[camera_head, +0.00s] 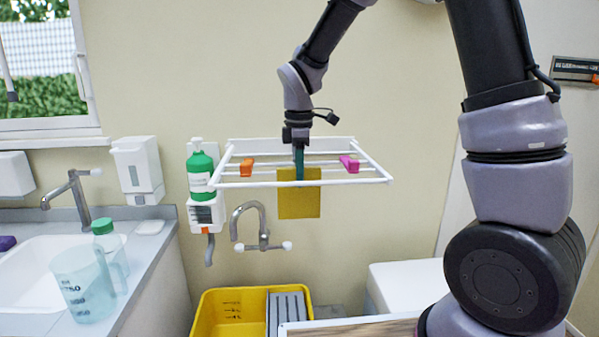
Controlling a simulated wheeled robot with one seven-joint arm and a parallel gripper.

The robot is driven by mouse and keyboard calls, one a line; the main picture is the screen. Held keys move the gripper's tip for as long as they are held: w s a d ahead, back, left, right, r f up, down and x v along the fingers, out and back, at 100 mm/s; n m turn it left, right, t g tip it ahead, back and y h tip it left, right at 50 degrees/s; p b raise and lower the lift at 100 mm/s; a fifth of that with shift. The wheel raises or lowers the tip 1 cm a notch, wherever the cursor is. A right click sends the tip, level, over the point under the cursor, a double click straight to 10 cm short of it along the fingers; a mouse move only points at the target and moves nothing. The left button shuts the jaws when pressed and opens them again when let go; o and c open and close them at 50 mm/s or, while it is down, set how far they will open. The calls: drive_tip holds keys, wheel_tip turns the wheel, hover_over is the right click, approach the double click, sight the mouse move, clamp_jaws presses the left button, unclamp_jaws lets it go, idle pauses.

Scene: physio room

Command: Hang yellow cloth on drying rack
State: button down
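The yellow cloth (299,207) hangs flat and upright at the middle of the white drying rack (345,181). Its top edge is above the rack's front bar, and most of it hangs below that bar. My gripper (299,178) points straight down over the rack, with its narrow teal fingers at the cloth's upper part. The fingers look close together, but I cannot tell whether they grip the cloth or are just beside it. I also cannot tell which bar, if any, bears the cloth.
An orange peg (246,167) and a pink peg (349,164) sit on the rack. A green bottle (200,170) is at its left. Below are a wall tap (262,242) and a yellow tub (222,308). A measuring jug (84,286) stands by the sink.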

drive_tip(key=c, duration=0.7)
unclamp_jaws()
drive_tip(key=shift+r, duration=4.55)
